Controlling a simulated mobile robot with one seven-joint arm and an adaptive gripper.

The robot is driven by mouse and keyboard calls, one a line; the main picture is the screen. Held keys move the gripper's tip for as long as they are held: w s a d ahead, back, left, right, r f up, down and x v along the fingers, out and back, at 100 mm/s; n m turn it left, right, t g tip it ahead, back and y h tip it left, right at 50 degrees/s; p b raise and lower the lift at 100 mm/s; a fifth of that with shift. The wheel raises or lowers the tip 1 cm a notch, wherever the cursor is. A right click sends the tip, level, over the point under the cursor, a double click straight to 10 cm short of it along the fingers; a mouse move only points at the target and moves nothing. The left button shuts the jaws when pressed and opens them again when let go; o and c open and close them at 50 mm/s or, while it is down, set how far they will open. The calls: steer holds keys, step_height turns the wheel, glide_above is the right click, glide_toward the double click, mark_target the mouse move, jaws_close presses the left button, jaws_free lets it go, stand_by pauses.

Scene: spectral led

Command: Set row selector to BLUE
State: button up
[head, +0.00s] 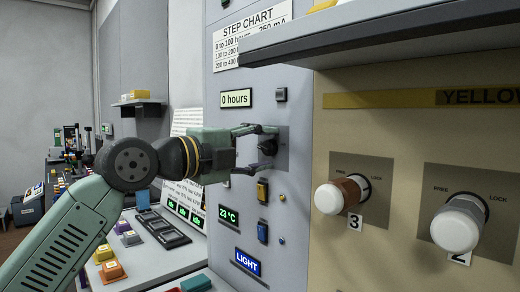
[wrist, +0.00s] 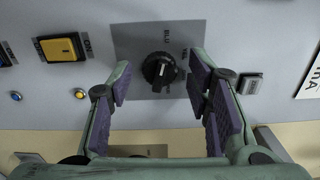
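The row selector is a black rotary knob (wrist: 159,70) on a grey square plate (wrist: 135,40) on the panel. Lettering that looks like BLU stands above the knob in the wrist view, and smaller lettering lies to its right. I cannot tell for certain which mark the knob points at. In the head view the knob (head: 267,147) is partly hidden by my gripper. My gripper (wrist: 160,76) is open, its two fingers on either side of the knob with gaps visible. In the head view my gripper (head: 256,139) reaches the panel from the left.
A yellow switch (wrist: 60,47) and small indicator lamps lie left of the plate in the wrist view; a dark button (wrist: 251,84) lies right. In the head view, knobs 3 (head: 340,195) and 2 (head: 460,223) stick out at right under a projecting shelf (head: 390,33).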

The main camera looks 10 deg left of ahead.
steer(key=v, duration=1.2)
steer(key=shift+c, duration=0.3)
stand_by(1.9)
